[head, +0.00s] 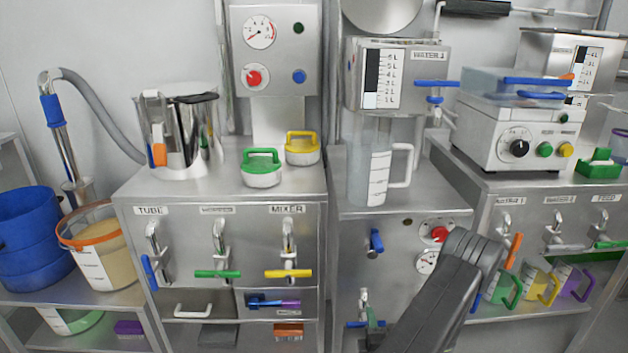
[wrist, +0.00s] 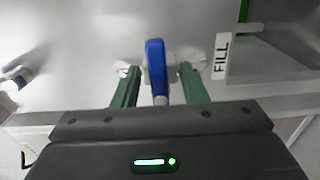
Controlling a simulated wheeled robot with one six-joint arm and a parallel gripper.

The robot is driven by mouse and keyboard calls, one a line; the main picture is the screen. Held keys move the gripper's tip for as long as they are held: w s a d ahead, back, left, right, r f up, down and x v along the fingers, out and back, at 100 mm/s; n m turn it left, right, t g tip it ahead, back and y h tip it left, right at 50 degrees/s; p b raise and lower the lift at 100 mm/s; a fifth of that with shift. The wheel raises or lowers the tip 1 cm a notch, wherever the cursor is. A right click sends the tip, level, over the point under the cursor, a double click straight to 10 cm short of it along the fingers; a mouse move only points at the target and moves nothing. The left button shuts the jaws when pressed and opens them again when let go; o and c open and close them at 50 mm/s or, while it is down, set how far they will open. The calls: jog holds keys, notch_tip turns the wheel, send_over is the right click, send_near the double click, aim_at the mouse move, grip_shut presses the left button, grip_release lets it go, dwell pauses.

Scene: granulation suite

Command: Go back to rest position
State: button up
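My gripper (wrist: 159,80) shows in the wrist view with its two green fingers spread apart. A blue lever handle (wrist: 155,68) stands between the fingers, with a gap on each side, in front of a metal panel. In the head view, my dark grey arm reaches up from the bottom right of centre and bends down behind itself. The gripper is mostly hidden there; a small green part shows beside a valve with a blue handle (head: 356,324) low on the middle cabinet.
A "FILL" label (wrist: 221,56) is right of the lever. A blue knob (head: 376,241) and red button (head: 440,234) sit on the cabinet near my arm. Coloured-handled jugs (head: 540,286) stand on the right shelf. A clear pitcher (head: 379,178) stands above.

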jog(key=shift+f+n, duration=0.1)
jog(key=shift+n, duration=0.4)
jog(key=shift+s+n, duration=0.2)
jog(key=shift+n, duration=0.2)
jog(key=shift+a+r+n+b, duration=0.15)
jog(key=shift+n+b, duration=0.15)
jog(key=shift+n, duration=0.55)
jog(key=shift+d+r+n+b, duration=0.1)
jog(key=shift+n+b, duration=0.25)
jog(key=shift+n, duration=0.45)
jog(key=shift+a+r+n+b, duration=0.15)
jog(key=shift+n+b, duration=0.15)
jog(key=shift+n, duration=0.55)
jog(key=shift+d, duration=0.1)
